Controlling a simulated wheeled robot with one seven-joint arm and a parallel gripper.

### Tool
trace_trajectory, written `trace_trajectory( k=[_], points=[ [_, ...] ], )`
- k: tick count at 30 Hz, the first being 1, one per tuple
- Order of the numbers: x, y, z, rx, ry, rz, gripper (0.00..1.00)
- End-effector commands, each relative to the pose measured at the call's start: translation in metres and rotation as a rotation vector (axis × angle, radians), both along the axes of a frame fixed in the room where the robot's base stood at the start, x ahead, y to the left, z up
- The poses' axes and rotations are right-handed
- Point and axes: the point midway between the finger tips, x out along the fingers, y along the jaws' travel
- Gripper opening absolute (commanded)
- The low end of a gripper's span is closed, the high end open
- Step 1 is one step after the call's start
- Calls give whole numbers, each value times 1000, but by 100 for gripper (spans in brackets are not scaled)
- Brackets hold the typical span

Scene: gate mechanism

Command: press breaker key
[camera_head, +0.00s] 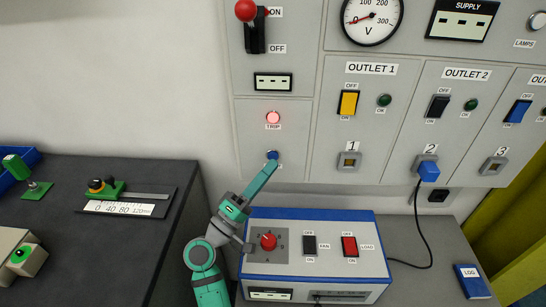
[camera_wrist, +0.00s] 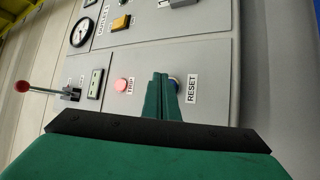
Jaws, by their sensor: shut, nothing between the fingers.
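The blue reset button (camera_head: 272,154) is on the grey panel's left section, below the TRIP lamp. In the wrist view the blue button (camera_wrist: 175,81) peeks out beside the fingers, next to the RESET label (camera_wrist: 192,88). My gripper (camera_head: 269,165) is shut and empty, its green fingertips at the button in the head view. The fingers (camera_wrist: 161,82) partly hide the button in the wrist view, so I cannot tell whether they touch it. The TRIP lamp (camera_head: 273,118) glows red. The red-knobbed lever (camera_head: 246,11) is up toward ON.
A blue-and-white box (camera_head: 315,262) with a red knob and two switches stands below the panel. A blue plug (camera_head: 428,172) sits in outlet 2, its black cord trailing down. A dark workbench (camera_head: 100,245) with small devices is at left.

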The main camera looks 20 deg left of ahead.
Motion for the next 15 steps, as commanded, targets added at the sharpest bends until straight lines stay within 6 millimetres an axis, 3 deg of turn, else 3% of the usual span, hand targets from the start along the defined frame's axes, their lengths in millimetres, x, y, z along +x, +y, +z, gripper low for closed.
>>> trace_trajectory(
  k=[15],
  points=[
    [8, 3, 0, 0, 0, 0, 0]
  ],
)
